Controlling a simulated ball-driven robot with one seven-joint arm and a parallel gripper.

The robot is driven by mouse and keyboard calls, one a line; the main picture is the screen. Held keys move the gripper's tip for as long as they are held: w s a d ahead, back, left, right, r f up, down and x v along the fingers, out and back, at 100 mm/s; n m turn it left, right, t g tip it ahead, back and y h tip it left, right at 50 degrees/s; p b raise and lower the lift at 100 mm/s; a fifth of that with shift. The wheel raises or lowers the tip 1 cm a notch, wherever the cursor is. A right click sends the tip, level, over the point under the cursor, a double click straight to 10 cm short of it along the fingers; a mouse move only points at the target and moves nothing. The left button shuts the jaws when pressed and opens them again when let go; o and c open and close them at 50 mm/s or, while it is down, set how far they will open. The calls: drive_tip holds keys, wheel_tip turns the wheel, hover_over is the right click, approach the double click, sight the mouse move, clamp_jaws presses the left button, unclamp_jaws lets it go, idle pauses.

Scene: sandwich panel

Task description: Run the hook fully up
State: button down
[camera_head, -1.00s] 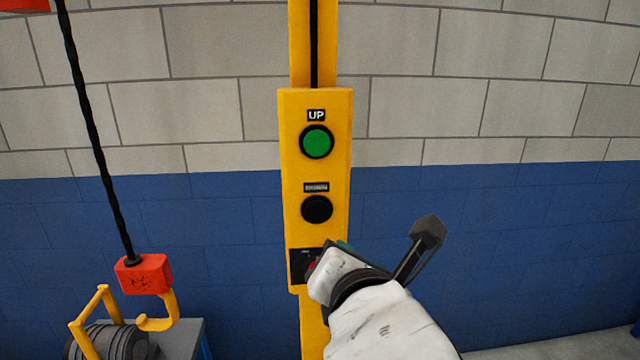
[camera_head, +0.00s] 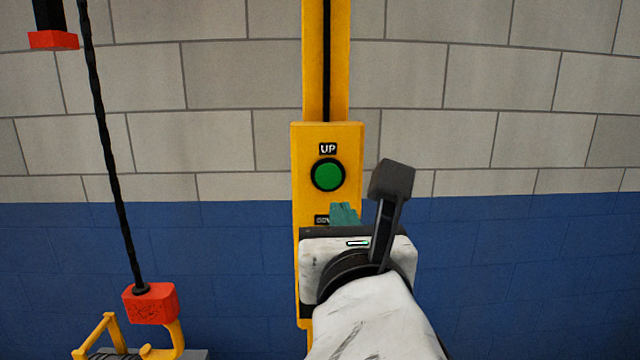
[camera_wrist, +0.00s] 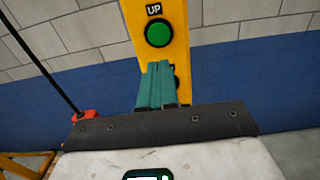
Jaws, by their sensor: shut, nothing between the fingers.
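The yellow control panel (camera_head: 303,215) stands on a yellow post. Its green round UP button (camera_head: 328,175) is uncovered and also shows in the wrist view (camera_wrist: 159,33). My gripper (camera_head: 344,213) is shut and empty, with its teal fingers just below the green button in the head view. In the wrist view the shut fingers (camera_wrist: 157,82) point at the panel below the green button, partly covering a dark button (camera_wrist: 177,83). The hook (camera_head: 166,342) hangs low at the left under a red block (camera_head: 150,303) on a black cable. My gripper and arm hide the lower panel.
A red piece (camera_head: 54,40) is at the upper left, above the hook. A yellow handle frame (camera_head: 105,333) stands beside the hook at the lower left. A grey and blue block wall (camera_head: 500,130) is behind. Space right of the panel is clear.

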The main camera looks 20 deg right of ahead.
sight(330, 178)
drive_tip(key=p+x, duration=0.2)
drive_tip(key=x, duration=1)
